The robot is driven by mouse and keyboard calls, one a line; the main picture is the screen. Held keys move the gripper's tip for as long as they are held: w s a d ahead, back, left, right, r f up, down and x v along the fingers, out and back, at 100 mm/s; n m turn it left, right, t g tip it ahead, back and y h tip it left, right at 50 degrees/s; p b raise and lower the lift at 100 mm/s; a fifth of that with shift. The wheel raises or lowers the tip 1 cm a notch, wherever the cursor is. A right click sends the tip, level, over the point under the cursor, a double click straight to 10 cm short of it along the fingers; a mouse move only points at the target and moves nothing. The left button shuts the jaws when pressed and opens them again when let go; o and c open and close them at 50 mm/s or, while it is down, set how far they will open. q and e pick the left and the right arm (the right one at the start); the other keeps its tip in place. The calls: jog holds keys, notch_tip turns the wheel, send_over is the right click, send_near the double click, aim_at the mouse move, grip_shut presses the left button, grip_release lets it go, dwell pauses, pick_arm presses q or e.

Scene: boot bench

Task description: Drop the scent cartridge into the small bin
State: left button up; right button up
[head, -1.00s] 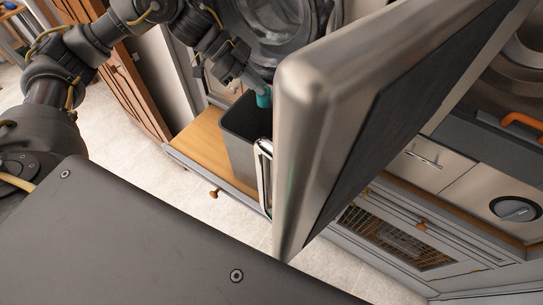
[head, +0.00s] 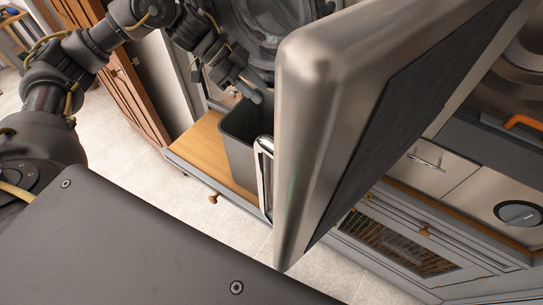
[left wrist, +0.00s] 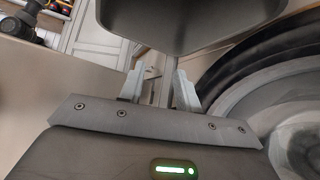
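The small bin (head: 238,150) is a dark grey open-topped box standing on a wooden surface in the head view. A dark rounded container, seemingly the same bin, fills the top of the left wrist view (left wrist: 190,40). My left gripper (head: 254,96) is over the bin's opening, at its far side. In the left wrist view its two pale fingers (left wrist: 160,82) stand apart with nothing between them. The teal scent cartridge does not show now; the bin's inside is largely hidden. My right gripper is not in view.
A large metal-framed panel (head: 300,140) stands close in front and hides the bin's right side. The pull-out wooden board (head: 208,150) has bare room left of the bin. A round washer-like door (head: 265,35) is behind. Cabinets (head: 400,240) are at right.

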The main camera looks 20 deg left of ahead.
pick_arm(q)
jog(key=b+v, duration=0.2)
jog(key=v, duration=0.8)
jog(key=shift+a+r, duration=0.1)
jog(key=shift+r, duration=0.05)
